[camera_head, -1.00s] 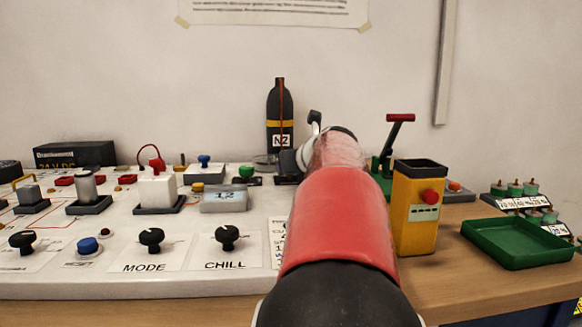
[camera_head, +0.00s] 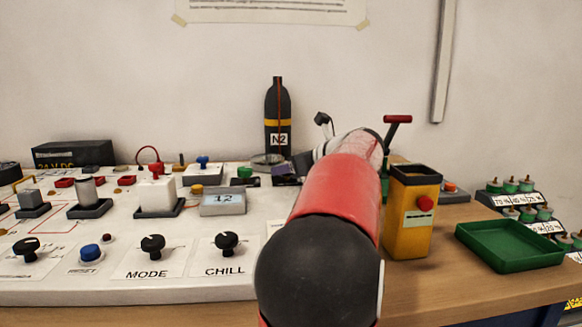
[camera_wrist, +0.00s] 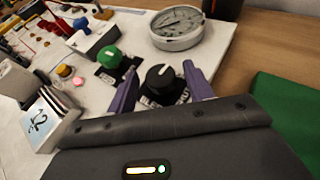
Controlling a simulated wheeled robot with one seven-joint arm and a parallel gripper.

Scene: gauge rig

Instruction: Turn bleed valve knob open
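The bleed valve knob (camera_wrist: 159,78) is black with a pale pointer mark. My gripper (camera_wrist: 162,84) has two purple fingers spread apart, one on each side of the knob. Gaps show between the fingers and the knob, so I see no grip on it; exact finger height is hard to tell. In the head view my gripper (camera_head: 287,177) is a small dark purple shape at the panel's back right, partly behind my arm, and the knob cannot be made out there.
A green knob (camera_wrist: 110,57) stands close to the left finger, and a round gauge (camera_wrist: 177,24) lies just beyond. A display box (camera_head: 223,201) reads 12. The N2 bottle (camera_head: 277,120) stands behind. A yellow box (camera_head: 412,213) and a green tray (camera_head: 510,244) are right of my arm.

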